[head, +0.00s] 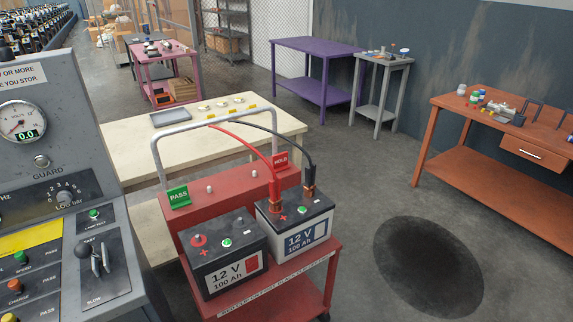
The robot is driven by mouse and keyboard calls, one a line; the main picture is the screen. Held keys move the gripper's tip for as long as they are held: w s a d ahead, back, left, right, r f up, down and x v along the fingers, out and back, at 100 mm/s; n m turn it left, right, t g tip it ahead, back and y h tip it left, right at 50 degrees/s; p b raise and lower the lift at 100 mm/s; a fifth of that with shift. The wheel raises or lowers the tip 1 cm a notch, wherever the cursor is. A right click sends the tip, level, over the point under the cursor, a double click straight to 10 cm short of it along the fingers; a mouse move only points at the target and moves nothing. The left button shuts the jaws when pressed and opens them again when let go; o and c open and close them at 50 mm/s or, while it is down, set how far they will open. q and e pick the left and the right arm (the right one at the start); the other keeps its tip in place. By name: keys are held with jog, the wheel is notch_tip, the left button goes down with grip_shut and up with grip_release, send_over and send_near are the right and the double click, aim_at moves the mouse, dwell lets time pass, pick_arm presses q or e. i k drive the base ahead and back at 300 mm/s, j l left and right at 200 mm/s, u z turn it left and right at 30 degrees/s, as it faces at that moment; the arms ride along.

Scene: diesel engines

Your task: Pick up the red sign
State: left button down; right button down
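The red sign (281,160) reads "HOLD" and stands at the back right of a red battery cart (218,200). It is beside the red and black cables and close behind the white battery. A green sign (179,197) reading "PASS" stands at the cart's back left. Neither of my grippers shows in the head view.
A black battery (222,262) and a white battery (296,226) sit on the cart; red and black cables with clamps reach the white one. A grey handle arches above. A control console (50,130) stands left, a cream table (195,147) behind, an orange bench (490,150) right.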

aim_at(279, 160)
jog(key=i+l+u, duration=0.2)
jog(key=u, duration=0.15)
jog(key=i+l+u, duration=0.1)
jog(key=l+u, duration=0.3)
